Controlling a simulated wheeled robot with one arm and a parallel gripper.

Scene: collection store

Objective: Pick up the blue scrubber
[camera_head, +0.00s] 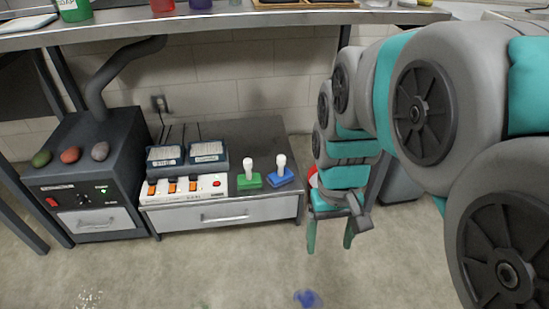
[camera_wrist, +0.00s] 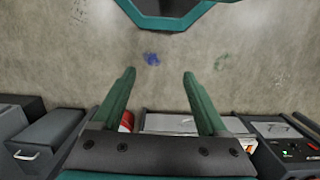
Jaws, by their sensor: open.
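The blue scrubber (camera_head: 280,177), a flat blue head with an upright white handle, stands on the low grey cabinet (camera_head: 262,135) near its right end. A similar green scrubber (camera_head: 249,178) stands just left of it. My gripper (camera_head: 330,243) is open and empty, fingers pointing down, to the right of the cabinet's front corner and apart from the scrubber. In the wrist view my gripper's two fingers (camera_wrist: 159,76) are spread over bare floor. I cannot make out the blue scrubber in that view.
A power strip (camera_head: 187,187) and two grey boxes (camera_head: 207,152) sit left of the scrubbers. A dark unit (camera_head: 75,185) with several stones stands further left. The workbench (camera_head: 230,21) overhangs behind. A blue smear (camera_head: 308,299) marks the otherwise open floor in front.

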